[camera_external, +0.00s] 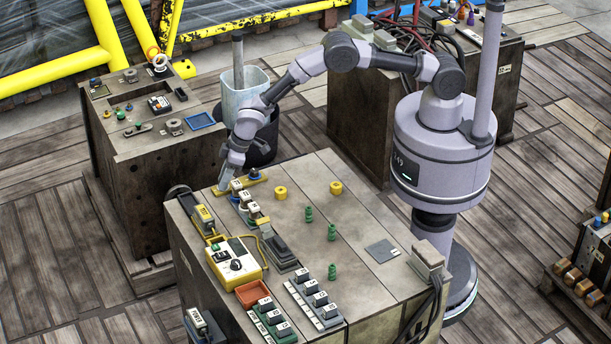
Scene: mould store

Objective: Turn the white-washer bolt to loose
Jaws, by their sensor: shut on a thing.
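My gripper (223,184) points down at the left end of a yellow bar (240,186) on the far left corner of the front bench. It is shut on a small part there, which fits the white-washer bolt. The fingers hide most of that part, so I cannot make out its washer or its turn position.
Labelled blocks (245,197) stand close in front of the bar. A yellow control box (237,262), an orange tray (253,293) and green pegs (331,232) are on the same bench (375,215). A pale bin (245,88) stands behind my forearm. The bench's right side has free room.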

